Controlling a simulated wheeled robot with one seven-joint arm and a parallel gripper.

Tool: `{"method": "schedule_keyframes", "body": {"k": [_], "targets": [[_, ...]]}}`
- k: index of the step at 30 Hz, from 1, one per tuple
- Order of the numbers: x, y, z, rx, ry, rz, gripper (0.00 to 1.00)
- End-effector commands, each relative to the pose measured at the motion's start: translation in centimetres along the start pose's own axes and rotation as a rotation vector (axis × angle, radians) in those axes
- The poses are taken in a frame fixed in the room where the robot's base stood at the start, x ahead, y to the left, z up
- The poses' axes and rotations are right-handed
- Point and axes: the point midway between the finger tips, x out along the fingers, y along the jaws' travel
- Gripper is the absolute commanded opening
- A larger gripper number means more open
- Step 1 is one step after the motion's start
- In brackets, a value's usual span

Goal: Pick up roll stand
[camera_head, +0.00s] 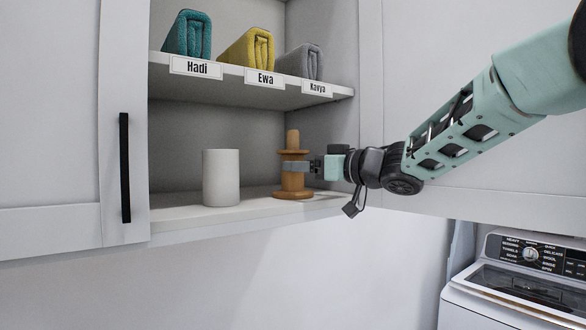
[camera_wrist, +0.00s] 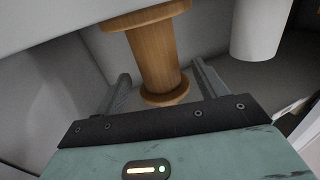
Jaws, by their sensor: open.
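The roll stand (camera_head: 293,182) is a brown wooden spindle with a round base, a wider collar and a short peg on top. It stands upright on the lower cabinet shelf. In the wrist view the wooden stand (camera_wrist: 156,58) shows between and beyond the two fingers. My gripper (camera_head: 290,166) reaches in from the right at the stand's middle. In the wrist view my gripper (camera_wrist: 160,82) is open, with one finger on each side of the stand's shaft. I cannot tell whether either finger touches it.
A white cylinder (camera_head: 221,178) stands left of the stand; it also shows in the wrist view (camera_wrist: 262,25). The upper shelf (camera_head: 240,84) holds folded towels with name labels, close above. A cabinet door (camera_head: 60,130) is at left. A washer (camera_head: 515,285) is lower right.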

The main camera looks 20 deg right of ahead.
Motion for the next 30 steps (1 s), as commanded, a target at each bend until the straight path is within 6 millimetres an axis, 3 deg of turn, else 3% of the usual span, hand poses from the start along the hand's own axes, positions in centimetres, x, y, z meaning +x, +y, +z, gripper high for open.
{"method": "schedule_keyframes", "body": {"k": [6,15,16,22,30], "targets": [[3.2,0.1,-0.1,0.001,-0.002,-0.002,0.71],[3.8,0.1,0.2,0.000,-0.001,0.000,0.71],[3.8,0.1,0.2,0.000,-0.001,0.000,0.68],[3.8,0.1,0.1,0.000,-0.001,0.000,0.13],[3.7,0.1,0.0,-0.001,0.002,-0.001,0.11]]}}
